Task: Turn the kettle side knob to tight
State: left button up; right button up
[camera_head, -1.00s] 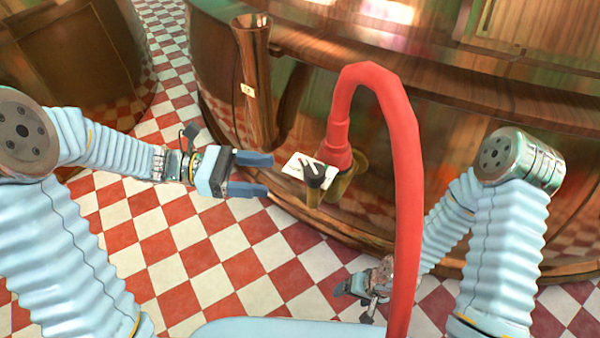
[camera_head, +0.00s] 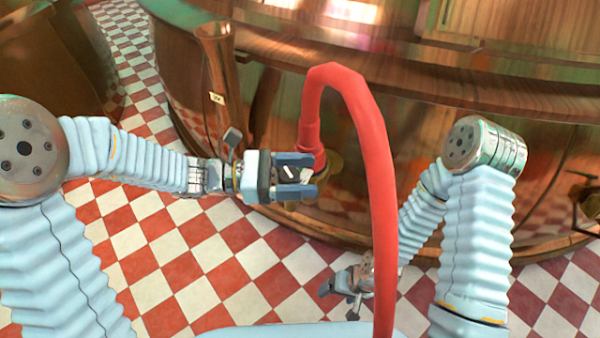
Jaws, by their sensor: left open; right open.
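The large copper kettle (camera_head: 480,145) fills the back and right of the view. A red hose (camera_head: 378,180) arches up from a brass fitting (camera_head: 328,168) low on its side. My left gripper (camera_head: 309,175) is open at this fitting, its two dark blue fingers one above the other. Between the fingers a small dark part with a white patch, seemingly the side knob and its label (camera_head: 289,173), shows partly. It is mostly hidden, and I cannot tell whether the fingers touch it. My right gripper (camera_head: 338,288) is open, low over the floor behind the hose, and looks empty.
A copper funnel-shaped pipe (camera_head: 215,85) with a small tag stands left of the hose by the kettle. Another copper vessel (camera_head: 50,60) is at the upper left. The red and white checkered floor (camera_head: 185,255) is clear in front.

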pick_arm(q)
jog(key=c, duration=1)
jog(key=shift+o, duration=0.2)
jog(key=shift+m+g, duration=0.3)
jog(key=shift+g, duration=0.2)
jog(key=m+g+p, duration=0.1)
jog(key=g, duration=0.1)
jog(key=m+g+y+p, duration=0.1)
jog(key=g, duration=0.1)
jog(key=m+g+p, duration=0.2)
jog(key=shift+s+r+y, duration=0.2)
jog(key=shift+s+y, duration=0.1)
jog(key=shift+s, duration=0.05)
jog(key=m+g, duration=0.1)
jog(key=m+g+y+p, duration=0.1)
jog(key=g, duration=0.1)
jog(key=m+g+y+p, duration=0.1)
jog(key=shift+s+a+f, duration=0.1)
jog(key=shift+s+a, duration=0.1)
jog(key=shift+s, duration=0.05)
jog(key=shift+s+a+f+m+g+y+p, duration=0.1)
jog(key=shift+m+g+y+p, duration=0.2)
jog(key=shift+m+g+y, duration=0.35)
jog(key=shift+s+a+m+g+y+p, duration=0.1)
jog(key=shift+m+g+y+p, duration=0.15)
jog(key=shift+m+g+y, duration=0.4)
